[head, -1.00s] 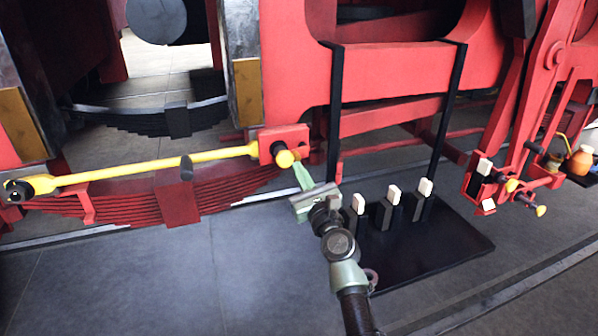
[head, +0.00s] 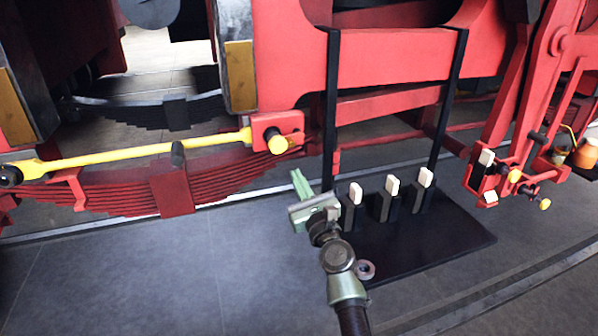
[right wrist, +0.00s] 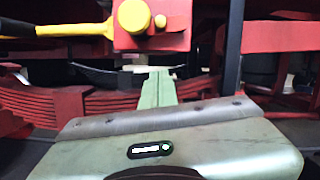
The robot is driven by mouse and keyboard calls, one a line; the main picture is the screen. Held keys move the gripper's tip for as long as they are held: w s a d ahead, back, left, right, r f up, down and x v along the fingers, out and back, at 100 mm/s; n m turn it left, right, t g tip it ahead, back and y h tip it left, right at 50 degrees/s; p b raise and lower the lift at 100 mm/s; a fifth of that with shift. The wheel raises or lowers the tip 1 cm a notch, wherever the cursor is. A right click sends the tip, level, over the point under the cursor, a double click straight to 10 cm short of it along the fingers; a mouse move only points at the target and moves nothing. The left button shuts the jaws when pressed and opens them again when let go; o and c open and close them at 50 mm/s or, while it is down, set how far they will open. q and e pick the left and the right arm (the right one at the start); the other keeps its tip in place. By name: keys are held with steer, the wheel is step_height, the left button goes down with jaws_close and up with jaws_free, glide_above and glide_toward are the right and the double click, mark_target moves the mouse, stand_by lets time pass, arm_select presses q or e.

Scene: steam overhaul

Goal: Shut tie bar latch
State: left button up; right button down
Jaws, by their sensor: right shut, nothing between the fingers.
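The yellow tie bar (head: 120,158) runs from the left to a red end block (head: 290,124). I cannot tell which part is the latch. My right gripper (head: 299,182) is shut and empty, below and apart from the block; its green fingers (right wrist: 158,88) point toward it. My left gripper is out of view.
A black base plate (head: 430,250) with several dark holders and white-topped pieces (head: 390,187) lies right of my gripper. Two black posts (head: 331,110) rise behind it. Red leaf springs (head: 170,190) sit under the bar. Grey floor (head: 150,270) is clear at the front left.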

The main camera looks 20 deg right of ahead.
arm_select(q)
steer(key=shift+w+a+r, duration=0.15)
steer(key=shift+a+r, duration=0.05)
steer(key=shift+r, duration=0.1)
arm_select(e)
steer(key=v, duration=0.8)
steer(key=shift+a+r, duration=0.25)
steer(key=shift+a, duration=0.1)
